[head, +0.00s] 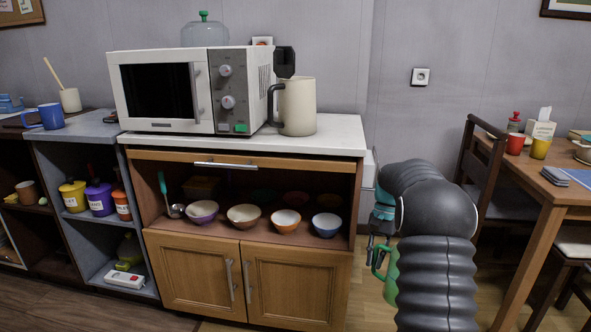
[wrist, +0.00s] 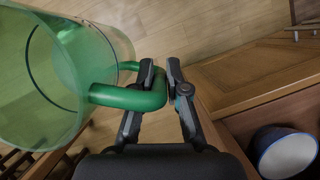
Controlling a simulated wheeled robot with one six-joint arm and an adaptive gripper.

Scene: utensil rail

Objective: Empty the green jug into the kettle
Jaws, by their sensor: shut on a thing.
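The green jug (head: 390,278) hangs low at the right of the cupboard in the head view, mostly hidden behind my arm. In the wrist view the jug (wrist: 40,75) is large, translucent and at the left, with its handle (wrist: 130,97) reaching to my gripper (wrist: 163,72). My gripper (head: 377,243) is shut on that handle. I cannot tell how much is in the jug. The kettle (head: 298,107) is cream with a dark handle on its left. It stands upright on the white counter, apart from my gripper. A black part, seemingly its raised lid, shows above it.
A microwave (head: 190,92) stands left of the kettle. The white counter (head: 338,135) is clear right of the kettle. Several bowls (head: 245,216) and a ladle (head: 168,195) are on the shelf below. A chair (head: 482,165) and dining table (head: 560,185) stand at the right.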

